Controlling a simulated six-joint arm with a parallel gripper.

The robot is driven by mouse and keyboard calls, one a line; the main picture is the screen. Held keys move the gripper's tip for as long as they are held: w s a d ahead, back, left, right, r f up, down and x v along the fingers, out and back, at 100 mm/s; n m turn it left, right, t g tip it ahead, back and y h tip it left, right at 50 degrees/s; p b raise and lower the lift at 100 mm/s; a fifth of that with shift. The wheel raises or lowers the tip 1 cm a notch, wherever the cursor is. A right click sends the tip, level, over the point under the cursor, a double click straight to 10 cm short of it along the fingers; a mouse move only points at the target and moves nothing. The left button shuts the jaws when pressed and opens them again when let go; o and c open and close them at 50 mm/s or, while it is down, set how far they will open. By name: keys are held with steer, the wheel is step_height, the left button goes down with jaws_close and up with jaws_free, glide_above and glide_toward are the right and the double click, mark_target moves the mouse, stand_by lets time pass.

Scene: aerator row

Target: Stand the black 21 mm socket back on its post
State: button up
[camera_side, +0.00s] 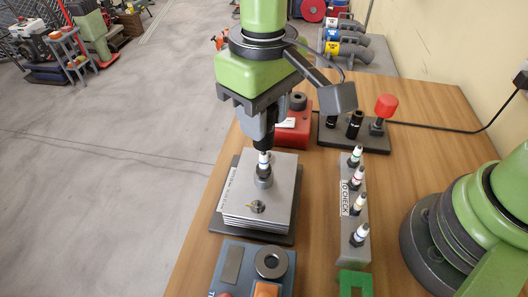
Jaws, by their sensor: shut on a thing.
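My gripper (261,108) points down over the stack of grey finned plates (236,205). It is shut on a dark upright cylinder, which looks like the black socket (264,138); the gripper hides its upper part. Its lower end is right above a white-and-dark plug (264,158) standing in a grey collar (263,182) on the plates; I cannot tell if they touch. A dark tool stand (345,141) at the back right carries black upright pieces (354,125) and a red-knobbed piece (385,106). I cannot make out a bare post on it.
A grey rack marked TO CHECK (347,199) holds several plugs to the right. A red block (294,134) with a dark ring stands behind. A blue-grey box (250,268) and a green block (355,283) are in front.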

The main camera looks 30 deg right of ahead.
steer(key=shift+w+d+f+m, duration=0.85)
steer(key=shift+d+f+m, duration=0.7)
steer(key=shift+d, duration=3.1)
steer(key=shift+w+d+f+m, duration=1)
steer(key=shift+d+f, duration=0.95)
steer(key=shift+d, duration=2.75)
steer(key=shift+w+d+f+m, duration=0.65)
steer(key=shift+d+f+m, duration=1)
steer(key=shift+d, duration=3)
steer(key=shift+f, duration=0.7)
steer(key=shift+f, duration=0.6)
steer(key=o, duration=1)
